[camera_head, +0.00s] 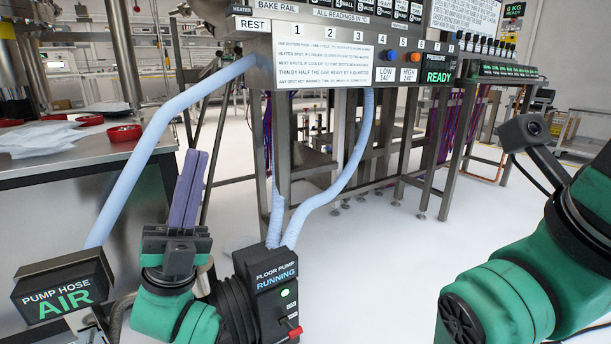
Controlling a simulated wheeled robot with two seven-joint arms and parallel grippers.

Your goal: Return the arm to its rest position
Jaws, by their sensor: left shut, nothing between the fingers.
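My left gripper (188,190) points upward at lower left, its two long grey-purple fingers shut together with nothing between them. Its green and black wrist stands in front of the floor pump (272,278), which reads RUNNING and has a green light and a red switch. My right arm (520,290) shows at the right as green and black links with a small camera on it. Its gripper is out of view.
A pump hose box (62,290) reading AIR is at lower left. Pale blue hoses (345,180) run to the bake rail panel (320,55), which reads READY. A steel table (40,172) with red dishes is at left. White floor (400,250) is clear in the middle.

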